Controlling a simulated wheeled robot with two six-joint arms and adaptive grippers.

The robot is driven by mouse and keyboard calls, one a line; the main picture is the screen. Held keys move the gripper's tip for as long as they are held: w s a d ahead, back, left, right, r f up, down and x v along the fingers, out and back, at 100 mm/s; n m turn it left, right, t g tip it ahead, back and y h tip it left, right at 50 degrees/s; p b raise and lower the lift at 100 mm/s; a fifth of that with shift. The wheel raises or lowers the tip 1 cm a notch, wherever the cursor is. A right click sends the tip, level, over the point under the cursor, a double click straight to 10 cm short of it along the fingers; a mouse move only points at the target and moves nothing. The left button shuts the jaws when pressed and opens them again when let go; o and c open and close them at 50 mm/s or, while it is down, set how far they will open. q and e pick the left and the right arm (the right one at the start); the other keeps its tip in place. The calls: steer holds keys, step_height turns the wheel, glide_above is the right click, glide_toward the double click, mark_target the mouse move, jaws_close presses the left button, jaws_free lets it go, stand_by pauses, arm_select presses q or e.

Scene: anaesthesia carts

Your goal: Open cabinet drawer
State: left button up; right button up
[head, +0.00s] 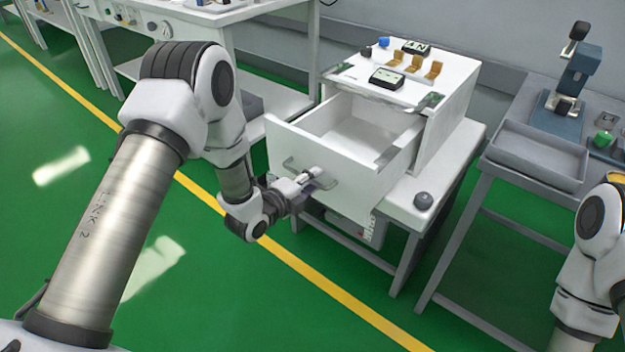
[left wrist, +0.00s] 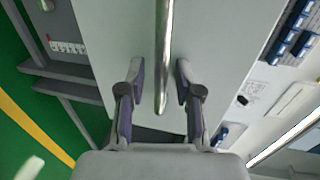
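The white cabinet (head: 452,122) stands on a white table in the head view. Its drawer (head: 326,172) is pulled well out, and its inside looks empty. The drawer has a metal bar handle (head: 327,183) on its front, which also shows in the left wrist view (left wrist: 163,60). My left gripper (head: 312,178) is at the handle. In the left wrist view its two fingers (left wrist: 160,85) are apart, one on each side of the bar, with gaps between. Part of the handle is hidden behind the gripper in the head view. My right arm shows at the right edge; its gripper is out of view.
Small boxes and brown pieces lie on the cabinet top. A grey table with a tray (head: 535,165) and a microscope-like device (head: 574,75) stands at right. Green floor is clear in front.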

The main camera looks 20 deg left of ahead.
arm_select(q)
steer(key=v, duration=1.2)
steer(key=shift+f, duration=0.1)
